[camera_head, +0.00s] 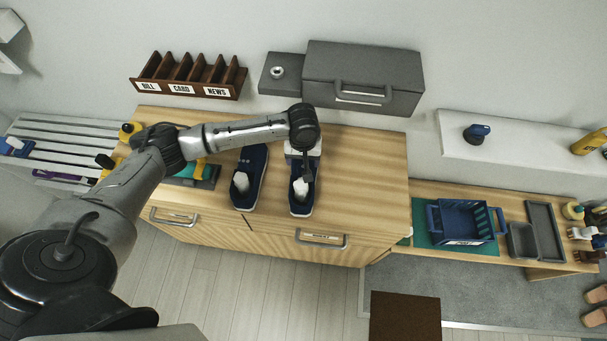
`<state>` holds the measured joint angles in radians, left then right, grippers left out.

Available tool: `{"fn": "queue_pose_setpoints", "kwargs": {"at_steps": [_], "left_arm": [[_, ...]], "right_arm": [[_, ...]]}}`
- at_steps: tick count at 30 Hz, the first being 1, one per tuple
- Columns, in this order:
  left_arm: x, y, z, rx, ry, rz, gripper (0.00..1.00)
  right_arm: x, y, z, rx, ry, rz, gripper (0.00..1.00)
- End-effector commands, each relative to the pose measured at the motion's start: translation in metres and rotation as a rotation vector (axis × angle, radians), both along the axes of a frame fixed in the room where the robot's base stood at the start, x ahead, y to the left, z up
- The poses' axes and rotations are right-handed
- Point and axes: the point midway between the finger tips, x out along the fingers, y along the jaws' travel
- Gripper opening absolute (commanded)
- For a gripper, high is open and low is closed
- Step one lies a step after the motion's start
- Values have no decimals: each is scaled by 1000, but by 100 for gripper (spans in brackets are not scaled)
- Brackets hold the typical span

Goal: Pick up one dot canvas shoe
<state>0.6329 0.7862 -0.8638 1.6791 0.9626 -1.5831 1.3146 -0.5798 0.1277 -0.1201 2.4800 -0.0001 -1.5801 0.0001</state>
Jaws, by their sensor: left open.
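Two navy shoes stand side by side on the wooden cabinet top, toes away from me, with white stuffing in their openings. The left shoe (256,160) is clear of my gripper. The right shoe (301,208) is under my left gripper (305,174), which points down at its opening and is open. The gripper hides the front part of this shoe, and I cannot tell whether the fingers touch it. Dots on the shoes are too small to make out. My right gripper is not in view.
A wall rack (190,88) labelled BILL, CARD, NEWS and a grey case (365,70) are behind the shoes. A grey tray (207,181) lies left of them, partly behind my arm. A blue basket (462,222) stands on the lower bench at right. The cabinet top right of the shoes is free.

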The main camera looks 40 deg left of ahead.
Motion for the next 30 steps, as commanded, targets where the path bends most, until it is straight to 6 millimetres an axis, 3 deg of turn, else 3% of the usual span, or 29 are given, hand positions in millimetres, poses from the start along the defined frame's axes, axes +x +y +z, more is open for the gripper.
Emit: {"fn": "queue_pose_setpoints", "kwargs": {"at_steps": [5, 18, 26, 30], "left_arm": [[-1, 0, -7, 1, 2, 0, 70], [-3, -2, -54, 1, 0, -1, 70], [-3, -2, -56, 1, -2, -1, 70], [-3, -2, -56, 1, -1, -1, 59]], "right_arm": [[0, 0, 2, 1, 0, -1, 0], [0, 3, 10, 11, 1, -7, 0], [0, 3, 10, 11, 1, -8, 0], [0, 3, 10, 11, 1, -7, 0]]}}
